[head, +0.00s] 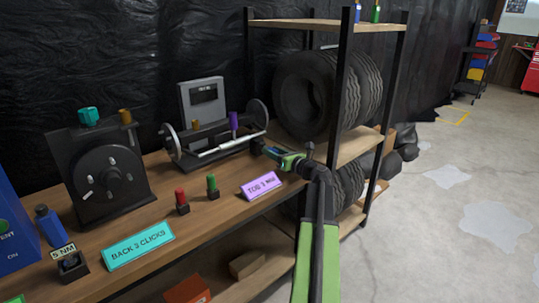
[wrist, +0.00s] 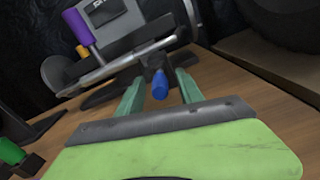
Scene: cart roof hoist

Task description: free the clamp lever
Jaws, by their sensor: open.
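A wheel-balancer-like stand (head: 192,143) on the bench carries a long metal shaft (head: 228,146) with a disc at each end. A short blue handle (wrist: 160,85), which looks like the clamp lever, sticks up at the front of this stand in the wrist view. My gripper (head: 270,152) is at the stand's right front; in the wrist view my gripper (wrist: 159,76) is open, with one teal finger on each side of the blue handle. I cannot tell whether either finger touches it. A purple upright knob (head: 233,121) stands behind the shaft.
A purple sign (head: 262,186), a teal sign (head: 138,246) and red (head: 181,199) and green (head: 212,186) pegs stand along the bench front. A black dial unit (head: 105,175) is at left. A shelf post (head: 342,85) and tyres (head: 305,95) are close behind my arm.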

